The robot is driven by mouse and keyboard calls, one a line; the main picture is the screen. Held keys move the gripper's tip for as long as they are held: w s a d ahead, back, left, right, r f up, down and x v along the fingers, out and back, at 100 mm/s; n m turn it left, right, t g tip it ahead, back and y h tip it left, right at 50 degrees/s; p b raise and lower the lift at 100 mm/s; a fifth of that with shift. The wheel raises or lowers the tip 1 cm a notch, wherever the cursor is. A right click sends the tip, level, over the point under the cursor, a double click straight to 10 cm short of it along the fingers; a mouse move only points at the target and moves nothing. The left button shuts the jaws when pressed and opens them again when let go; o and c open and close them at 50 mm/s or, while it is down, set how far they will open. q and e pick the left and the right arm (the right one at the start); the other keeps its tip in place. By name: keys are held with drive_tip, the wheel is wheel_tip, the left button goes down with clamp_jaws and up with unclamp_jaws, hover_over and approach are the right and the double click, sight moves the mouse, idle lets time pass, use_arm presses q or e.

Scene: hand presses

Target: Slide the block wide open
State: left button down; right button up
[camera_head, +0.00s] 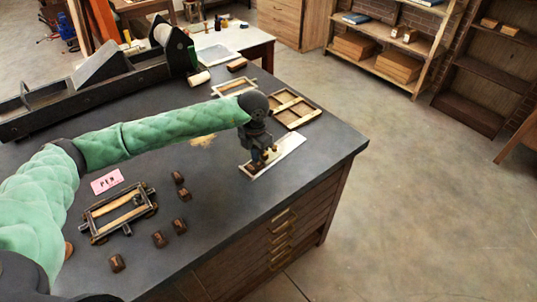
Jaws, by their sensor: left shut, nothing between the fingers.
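My left arm reaches in from the left across the dark table. My left gripper (264,159) points down, shut, at the table's right side. It is over the left part of a pale flat board (289,149). A small dark brown block (253,168) shows at the fingertips; I cannot tell whether they touch it. The gripper hides part of the board and block. My right gripper is out of view.
A wooden frame (122,212) with metal fittings lies at the front left, near a pink "PEN" card (107,181) and several small brown blocks (160,239). An empty divided wooden tray (294,109) lies behind my gripper. A long black press (95,88) stands at the back left.

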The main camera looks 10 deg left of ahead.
sight(249, 167)
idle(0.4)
use_arm(q)
drive_tip(key=shift+s+a+b, duration=0.2)
drive_tip(key=shift+s+a, duration=0.25)
drive_tip(key=shift+s, duration=0.25)
drive_tip(key=shift+s+a+b, duration=0.2)
drive_tip(key=shift+s+a, duration=0.2)
drive_tip(key=shift+s, duration=0.25)
drive_tip(key=shift+s+a+b, duration=0.3)
drive_tip(key=shift+s+a, duration=0.3)
drive_tip(key=shift+s, duration=0.4)
drive_tip(key=shift+s+a+b, duration=0.35)
drive_tip(key=shift+s+a, duration=0.25)
drive_tip(key=shift+s, duration=0.45)
drive_tip(key=shift+s+a+b, duration=0.3)
drive_tip(key=shift+s+a, duration=0.3)
drive_tip(key=shift+s, duration=0.4)
drive_tip(key=c, duration=1.2)
unclamp_jaws()
drive_tip(key=shift+c, duration=0.2)
drive_tip(key=shift+r, duration=0.1)
wheel_tip(249, 167, up, 7)
drive_tip(key=p, duration=0.1)
